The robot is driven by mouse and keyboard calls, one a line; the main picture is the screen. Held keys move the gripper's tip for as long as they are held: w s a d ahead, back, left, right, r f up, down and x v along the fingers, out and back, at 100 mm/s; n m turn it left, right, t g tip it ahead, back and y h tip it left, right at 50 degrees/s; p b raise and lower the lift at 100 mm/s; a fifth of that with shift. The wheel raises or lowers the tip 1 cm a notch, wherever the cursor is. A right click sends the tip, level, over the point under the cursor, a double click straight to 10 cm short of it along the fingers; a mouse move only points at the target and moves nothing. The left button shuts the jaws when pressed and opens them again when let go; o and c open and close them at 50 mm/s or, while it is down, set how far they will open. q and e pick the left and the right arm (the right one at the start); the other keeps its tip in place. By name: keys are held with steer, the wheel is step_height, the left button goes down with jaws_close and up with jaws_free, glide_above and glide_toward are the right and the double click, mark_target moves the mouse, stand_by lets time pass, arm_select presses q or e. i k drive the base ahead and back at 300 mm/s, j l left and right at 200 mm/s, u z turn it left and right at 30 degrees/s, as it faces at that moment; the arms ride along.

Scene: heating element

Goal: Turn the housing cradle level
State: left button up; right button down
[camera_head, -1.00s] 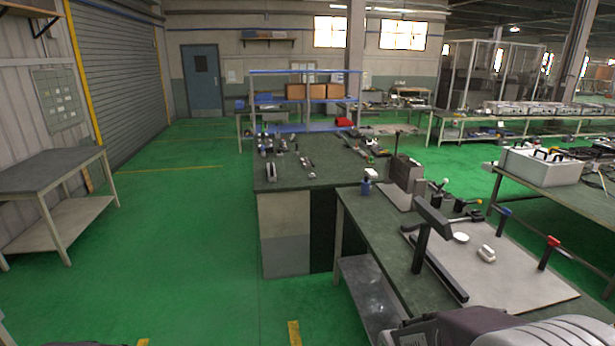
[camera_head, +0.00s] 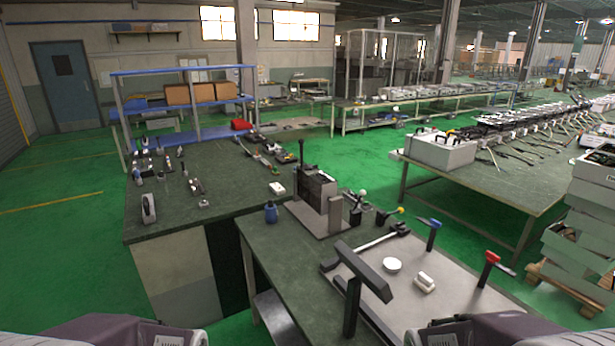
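A dark T-shaped fixture stands on a light grey board (camera_head: 455,300) on the near green-topped bench. Its dark bar (camera_head: 364,271) sits tilted on an upright post (camera_head: 352,308), its right end lower in the picture. It looks like the housing cradle, but I cannot be sure. A round white piece (camera_head: 392,265) and a small cream block (camera_head: 424,282) lie on the board to its right. Only parts of my arms show at the bottom left and bottom right edges. Neither gripper is in view.
A dark block-shaped press (camera_head: 317,188) and a blue bottle (camera_head: 271,212) stand behind the board. Stacked trays (camera_head: 585,225) are at the far right. Green floor is clear at left.

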mark_target(315, 186)
steer(key=i+j+u, duration=0.15)
steer(key=i, duration=0.15)
steer(key=i+j+u, duration=0.1)
steer(key=i, duration=0.25)
steer(key=i+j, duration=0.2)
steer(key=i, duration=0.35)
steer(key=i+j, duration=0.2)
steer(key=i, duration=0.3)
steer(key=i+j, duration=0.25)
steer(key=i, duration=0.3)
steer(key=i+j, duration=0.2)
steer(key=i, duration=0.35)
